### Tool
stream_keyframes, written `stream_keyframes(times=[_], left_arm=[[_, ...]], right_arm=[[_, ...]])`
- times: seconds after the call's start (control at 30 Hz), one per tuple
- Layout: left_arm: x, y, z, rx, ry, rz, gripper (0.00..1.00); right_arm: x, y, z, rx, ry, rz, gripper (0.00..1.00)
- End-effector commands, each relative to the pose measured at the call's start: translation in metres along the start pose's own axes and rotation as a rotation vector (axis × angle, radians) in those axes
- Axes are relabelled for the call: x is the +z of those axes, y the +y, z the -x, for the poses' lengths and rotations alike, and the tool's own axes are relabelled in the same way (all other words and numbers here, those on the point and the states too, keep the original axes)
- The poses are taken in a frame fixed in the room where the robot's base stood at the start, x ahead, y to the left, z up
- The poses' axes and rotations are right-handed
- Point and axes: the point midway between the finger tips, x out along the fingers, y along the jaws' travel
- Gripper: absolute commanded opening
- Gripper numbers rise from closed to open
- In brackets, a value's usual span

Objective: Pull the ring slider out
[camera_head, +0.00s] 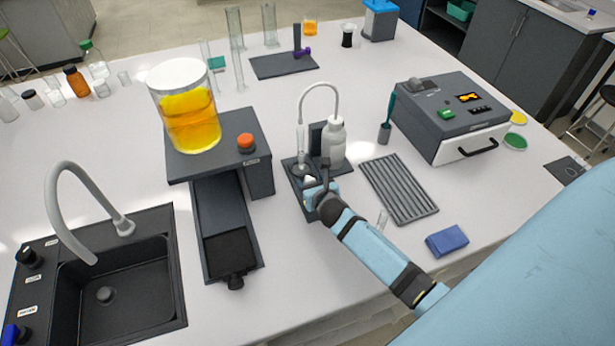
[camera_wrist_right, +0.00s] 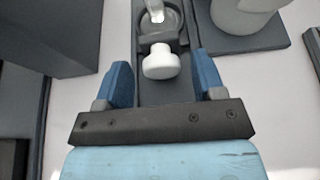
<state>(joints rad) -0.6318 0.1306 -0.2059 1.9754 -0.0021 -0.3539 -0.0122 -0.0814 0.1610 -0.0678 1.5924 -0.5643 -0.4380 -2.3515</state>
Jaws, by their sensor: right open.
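The ring slider, a dark ring with a white round knob (camera_wrist_right: 160,62) on its near side, shows in the right wrist view. It sits on the dark rig base (camera_wrist_right: 150,92), and a pale tip stands over the ring. In the head view the dark base (camera_head: 290,165) carries a clear tube, a curved hose (camera_head: 318,86) and a white bottle (camera_head: 335,145). My right gripper (camera_head: 313,183) is at the front of the rig and partly hides the slider. In the wrist view its blue fingers stand open on either side of the knob, apart from it. My left gripper is not in view.
A dark stand (camera_head: 222,160) with a big beaker of orange liquid (camera_head: 187,112) is left of the rig. A grey ribbed tray (camera_head: 398,188) and a drawer box (camera_head: 450,118) are to the right. A blue block (camera_head: 447,240) lies near the front edge.

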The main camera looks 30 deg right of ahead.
Motion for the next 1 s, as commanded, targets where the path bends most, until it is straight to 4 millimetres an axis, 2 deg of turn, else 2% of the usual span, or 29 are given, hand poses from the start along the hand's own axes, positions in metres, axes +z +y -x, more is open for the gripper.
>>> stream_keyframes(times=[0.1,0.23,0.63,0.8,0.9,1.0], left_arm=[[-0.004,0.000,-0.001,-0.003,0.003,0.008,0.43],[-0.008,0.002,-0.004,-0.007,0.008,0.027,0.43],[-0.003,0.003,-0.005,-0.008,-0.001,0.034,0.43],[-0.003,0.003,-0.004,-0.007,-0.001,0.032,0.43],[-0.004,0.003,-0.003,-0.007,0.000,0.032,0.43],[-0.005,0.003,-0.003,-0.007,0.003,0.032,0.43]], right_arm=[[0.001,0.001,-0.020,0.000,0.001,-0.003,0.63],[0.000,0.000,-0.034,-0.001,0.001,-0.001,0.63],[0.000,0.000,-0.041,0.001,0.000,-0.001,0.63],[0.000,0.000,-0.041,0.001,0.000,-0.001,0.24],[0.000,0.000,-0.040,0.001,0.000,-0.001,0.04],[0.000,0.000,-0.041,0.001,0.000,0.000,0.04]])
